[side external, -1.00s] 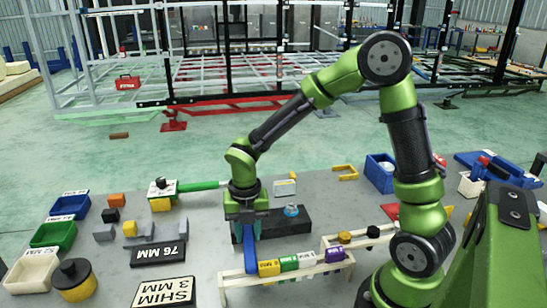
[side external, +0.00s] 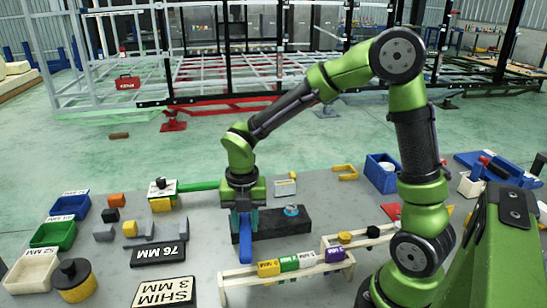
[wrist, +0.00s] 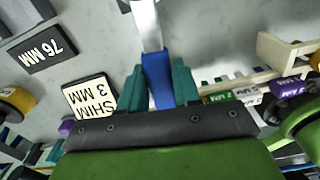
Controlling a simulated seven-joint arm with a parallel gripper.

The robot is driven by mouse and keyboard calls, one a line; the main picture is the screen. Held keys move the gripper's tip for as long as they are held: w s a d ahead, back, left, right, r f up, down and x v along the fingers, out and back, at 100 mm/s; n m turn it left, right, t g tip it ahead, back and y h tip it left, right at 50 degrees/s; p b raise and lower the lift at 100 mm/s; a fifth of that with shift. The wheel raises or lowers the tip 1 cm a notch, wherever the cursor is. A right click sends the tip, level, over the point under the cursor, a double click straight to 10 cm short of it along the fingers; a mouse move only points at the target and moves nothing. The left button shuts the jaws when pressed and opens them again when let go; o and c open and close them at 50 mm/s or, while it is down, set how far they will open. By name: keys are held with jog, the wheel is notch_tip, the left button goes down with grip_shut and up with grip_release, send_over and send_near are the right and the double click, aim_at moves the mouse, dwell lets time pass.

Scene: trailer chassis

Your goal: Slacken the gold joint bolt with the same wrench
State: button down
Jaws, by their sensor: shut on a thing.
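My gripper (side external: 245,220) is shut on the blue handle of a wrench (side external: 245,245), over the grey table beside a black block (side external: 285,222). In the wrist view the teal fingers of my gripper (wrist: 159,88) clasp the blue handle. The wrench's silver shaft (wrist: 146,25) runs out of the top of that view, so its head is hidden. A light-blue round piece (side external: 291,210) sits on the black block. I cannot make out the gold joint bolt with certainty in either view.
A pale wooden rack (side external: 235,288) with coloured labelled pieces stands in front of my gripper. A green bar (side external: 200,186) lies at left, level with the wrist. Sign plates (side external: 158,253) and blue, green and cream bins (side external: 69,205) lie farther left.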

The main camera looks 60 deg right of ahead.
jog(key=shift+r, duration=1.5)
